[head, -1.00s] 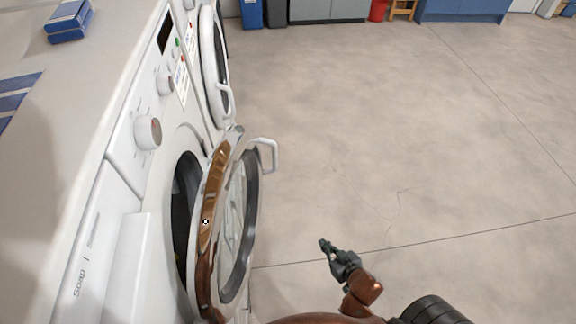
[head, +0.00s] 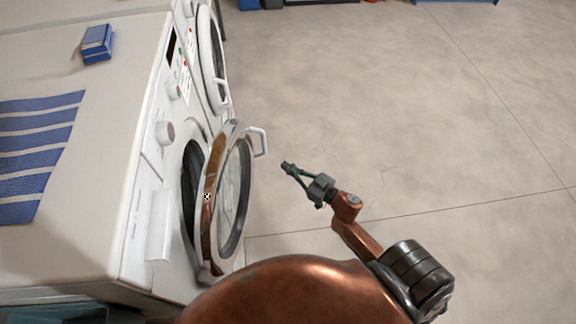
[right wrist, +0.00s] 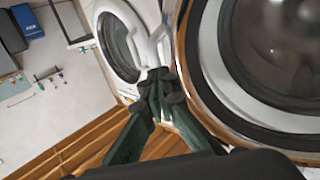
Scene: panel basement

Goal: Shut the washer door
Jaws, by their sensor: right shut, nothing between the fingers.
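The near washer (head: 158,222) has its round door (head: 230,190) standing ajar, with the dark drum opening (head: 192,185) showing behind it. The door has a white loop handle (head: 261,141) on its free edge. My right gripper (head: 287,167) is shut and empty, out over the floor to the right of the door and apart from it. In the right wrist view the shut fingertips (right wrist: 160,82) show in front of the door's glass and rim (right wrist: 222,70). My left gripper is not in view.
A second washer's door (head: 212,60) also stands open farther back. A blue box (head: 98,43) and a blue striped cloth (head: 40,145) lie on the white top (head: 100,180). The floor (head: 400,110) to the right is clear.

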